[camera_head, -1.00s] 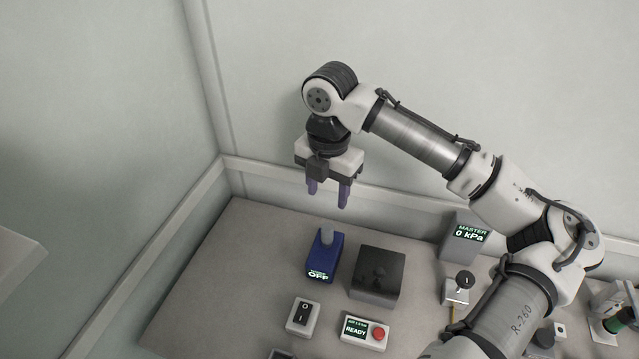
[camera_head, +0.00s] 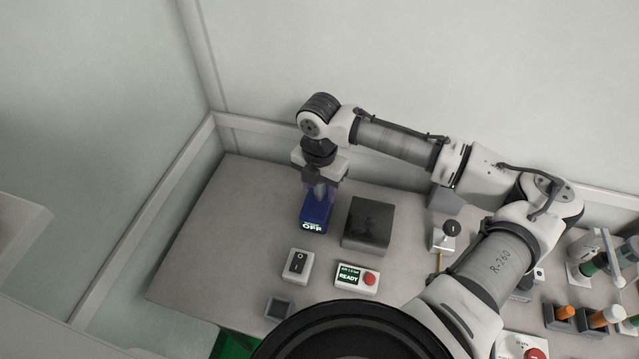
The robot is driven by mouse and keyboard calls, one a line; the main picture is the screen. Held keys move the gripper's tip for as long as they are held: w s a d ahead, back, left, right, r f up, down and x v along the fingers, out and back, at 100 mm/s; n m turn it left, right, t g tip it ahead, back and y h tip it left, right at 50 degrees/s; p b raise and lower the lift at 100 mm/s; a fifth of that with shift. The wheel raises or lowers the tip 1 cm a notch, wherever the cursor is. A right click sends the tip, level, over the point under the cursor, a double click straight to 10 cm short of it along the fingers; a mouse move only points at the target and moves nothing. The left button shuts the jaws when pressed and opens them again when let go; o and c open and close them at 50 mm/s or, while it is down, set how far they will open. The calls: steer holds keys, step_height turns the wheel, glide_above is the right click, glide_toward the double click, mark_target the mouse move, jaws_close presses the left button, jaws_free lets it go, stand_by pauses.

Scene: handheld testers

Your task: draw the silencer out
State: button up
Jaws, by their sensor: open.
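A small blue device (camera_head: 315,217) with a lit display reading OFF stands on the bench at the left. A short grey cylinder (camera_head: 321,191), which looks like the silencer, sticks up from its top. My gripper (camera_head: 321,193) points down right over the device. Its purple fingers are open, and the cylinder shows between them. I cannot tell whether either finger touches it. The cylinder's upper end is partly hidden by my gripper.
A dark grey block (camera_head: 368,226) stands close to the right of the device. A rocker switch box (camera_head: 298,265) and a READY box with a red button (camera_head: 357,279) are in front. A knobbed lever (camera_head: 447,235) stands further right. The bench's left side is clear.

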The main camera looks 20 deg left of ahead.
steer(key=shift+f, duration=0.1)
jaws_close()
stand_by(0.5)
